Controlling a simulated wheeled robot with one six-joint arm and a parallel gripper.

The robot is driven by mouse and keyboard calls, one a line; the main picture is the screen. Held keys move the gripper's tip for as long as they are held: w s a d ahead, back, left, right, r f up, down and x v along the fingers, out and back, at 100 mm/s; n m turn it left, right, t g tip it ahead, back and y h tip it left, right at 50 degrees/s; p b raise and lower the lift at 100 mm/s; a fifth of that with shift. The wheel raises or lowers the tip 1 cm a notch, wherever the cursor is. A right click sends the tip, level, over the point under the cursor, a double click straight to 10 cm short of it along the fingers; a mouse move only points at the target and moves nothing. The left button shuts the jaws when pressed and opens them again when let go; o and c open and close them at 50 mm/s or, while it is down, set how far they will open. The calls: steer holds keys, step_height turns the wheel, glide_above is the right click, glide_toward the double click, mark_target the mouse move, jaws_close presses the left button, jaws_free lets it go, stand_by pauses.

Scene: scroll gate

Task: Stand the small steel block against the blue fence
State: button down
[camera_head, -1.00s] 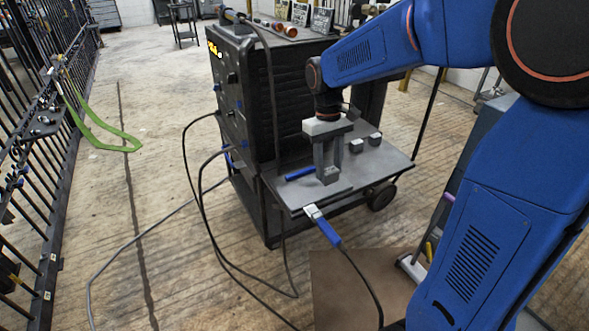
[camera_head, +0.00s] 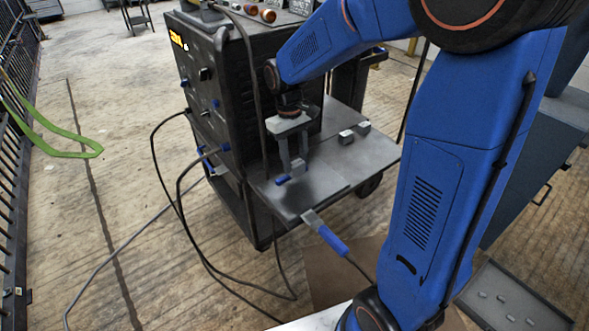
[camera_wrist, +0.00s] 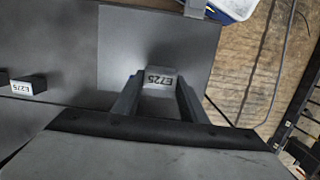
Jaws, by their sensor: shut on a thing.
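The small steel block (camera_wrist: 160,79), a grey block with a pale face marked E725, is between the two fingers of my gripper (camera_wrist: 158,90) in the wrist view. In the head view my gripper (camera_head: 291,171) points down over the metal shelf and is shut on the block (camera_head: 299,167). The blue fence (camera_head: 281,180) shows as a short blue piece beside the left finger, with the rest hidden behind the gripper. The block looks close to the fence. I cannot tell whether they touch, or whether the block rests on the shelf.
Two other small blocks (camera_head: 346,137) (camera_head: 364,127) stand on the shelf (camera_head: 372,150) to the right. A blue-handled clamp (camera_head: 326,235) sits at the shelf's front edge. The dark cabinet (camera_head: 235,90) rises behind and left. Cables hang in front.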

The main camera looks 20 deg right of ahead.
mark_target(294, 161)
steer(key=shift+f, duration=1.95)
steer(key=c, duration=1.1)
jaws_free()
step_height(294, 161, up, 11)
steer(key=w, duration=0.2)
steer(key=s+d+r+m+t, duration=0.1)
steer(key=s+d+t, duration=0.2)
steer(key=s, duration=0.9)
steer(key=s+d+r+m+t, duration=0.1)
steer(key=s+d+m+t, duration=0.1)
steer(key=s, duration=1.1)
steer(key=shift+s+d+r+m+t+y, duration=0.35)
steer(key=shift+d+t, duration=0.45)
steer(key=shift+d, duration=0.2)
